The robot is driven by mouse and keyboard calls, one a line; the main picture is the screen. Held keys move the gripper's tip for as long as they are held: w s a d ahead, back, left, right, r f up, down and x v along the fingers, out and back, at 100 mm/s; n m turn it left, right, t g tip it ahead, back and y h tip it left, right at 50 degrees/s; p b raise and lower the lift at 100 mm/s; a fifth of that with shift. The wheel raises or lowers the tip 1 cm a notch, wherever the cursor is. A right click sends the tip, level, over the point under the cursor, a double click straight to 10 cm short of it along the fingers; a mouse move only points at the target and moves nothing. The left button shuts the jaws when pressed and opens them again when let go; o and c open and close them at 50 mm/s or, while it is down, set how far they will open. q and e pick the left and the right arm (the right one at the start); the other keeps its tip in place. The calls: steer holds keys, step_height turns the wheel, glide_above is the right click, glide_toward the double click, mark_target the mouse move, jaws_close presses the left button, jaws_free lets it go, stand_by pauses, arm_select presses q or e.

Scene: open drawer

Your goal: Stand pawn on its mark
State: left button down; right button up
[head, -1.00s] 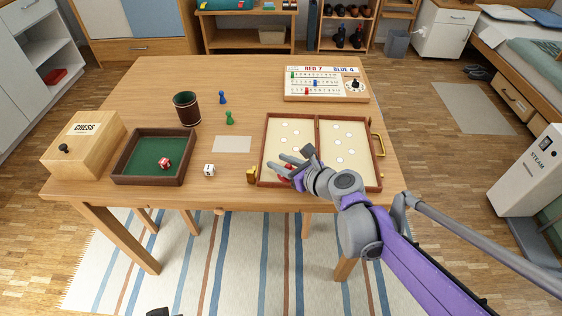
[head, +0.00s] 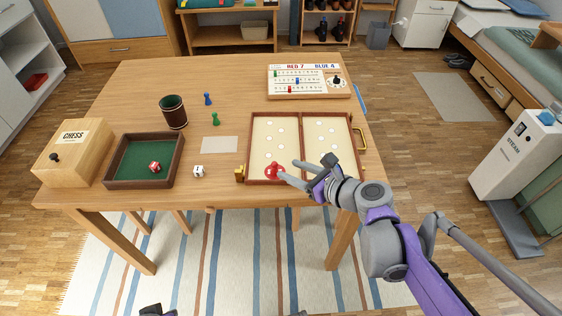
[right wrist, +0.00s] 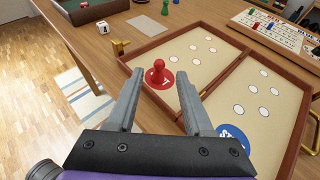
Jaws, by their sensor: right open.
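The red pawn (head: 273,170) stands upright on a round red mark (right wrist: 170,83) in the near left part of the open game board (head: 248,150). In the right wrist view the pawn (right wrist: 159,72) is seen beyond and between my fingers, with its base inside the red disc. My right gripper (head: 289,170) is open and empty, just to the right of the pawn in the head view; the fingers look apart from it. A round blue mark (right wrist: 233,136) lies in the board's other half, partly hidden by my gripper.
A brass latch (head: 240,174) sticks out at the board's left edge. A white die (head: 198,171), a paper card (head: 219,144), a green-lined tray (head: 112,170), a cup (head: 174,112), and blue and green pawns (head: 215,119) stand to the left. A scoreboard (head: 310,92) stands behind.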

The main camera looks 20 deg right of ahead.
steer(key=shift+s+d+r, duration=0.25)
steer(key=shift+s, duration=0.45)
steer(key=s+f+n+g+h, duration=0.3)
steer(key=s+f+n, duration=0.3)
steer(key=n, duration=0.9)
steer(key=s+f+n+g+h, duration=0.3)
steer(key=s+f+n, duration=0.3)
steer(key=s+n, duration=0.7)
steer(key=n+g, duration=0.1)
steer(key=n, duration=0.1)
steer(key=shift+a+n+g, duration=0.3)
steer(key=shift+a, duration=0.1)
